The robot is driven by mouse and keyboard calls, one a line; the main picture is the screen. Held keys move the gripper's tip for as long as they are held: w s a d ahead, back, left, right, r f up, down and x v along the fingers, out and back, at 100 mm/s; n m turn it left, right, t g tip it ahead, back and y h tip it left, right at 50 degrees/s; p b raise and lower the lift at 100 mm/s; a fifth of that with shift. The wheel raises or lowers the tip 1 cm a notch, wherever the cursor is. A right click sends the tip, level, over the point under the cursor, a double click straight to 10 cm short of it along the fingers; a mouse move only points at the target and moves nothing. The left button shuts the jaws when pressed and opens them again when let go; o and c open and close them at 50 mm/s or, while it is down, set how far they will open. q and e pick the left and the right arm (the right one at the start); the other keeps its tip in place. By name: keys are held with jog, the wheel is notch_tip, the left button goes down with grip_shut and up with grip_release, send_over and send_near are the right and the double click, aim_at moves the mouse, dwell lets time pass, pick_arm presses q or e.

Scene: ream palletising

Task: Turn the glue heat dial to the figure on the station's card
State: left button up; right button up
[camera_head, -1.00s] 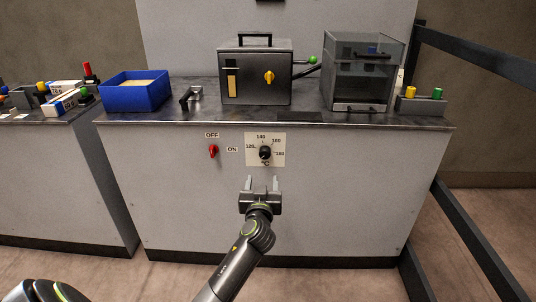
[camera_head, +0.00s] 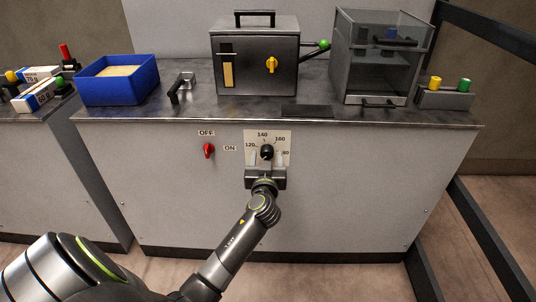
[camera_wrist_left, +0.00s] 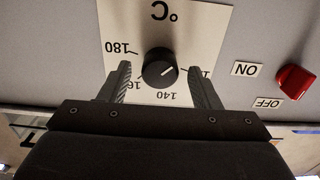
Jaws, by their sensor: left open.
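The black glue heat dial (camera_head: 267,151) sits on a white °C scale plate (camera_head: 284,137) on the cabinet front, with figures from 120 to 180. In the left wrist view, upside down, the dial (camera_wrist_left: 160,67) carries a short white line pointing toward the 120 side; its exact reading is unclear. My left gripper (camera_head: 267,159) is open, its fingers on either side of the dial with gaps visible in the wrist view (camera_wrist_left: 160,69). One finger partly covers the 120 mark. I cannot make out a card with a figure. My right gripper is out of view.
A red switch (camera_head: 209,151) with OFF and ON labels is left of the dial. On the worktop (camera_head: 200,112) stand a blue bin (camera_head: 117,92), a black handle (camera_head: 181,86), a grey box with a yellow knob (camera_head: 272,65), a clear-sided cabinet (camera_head: 375,75) and a button block (camera_head: 445,98).

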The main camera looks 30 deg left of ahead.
pick_arm(q)
jog(key=shift+c, duration=0.9)
jog(key=c, duration=0.8)
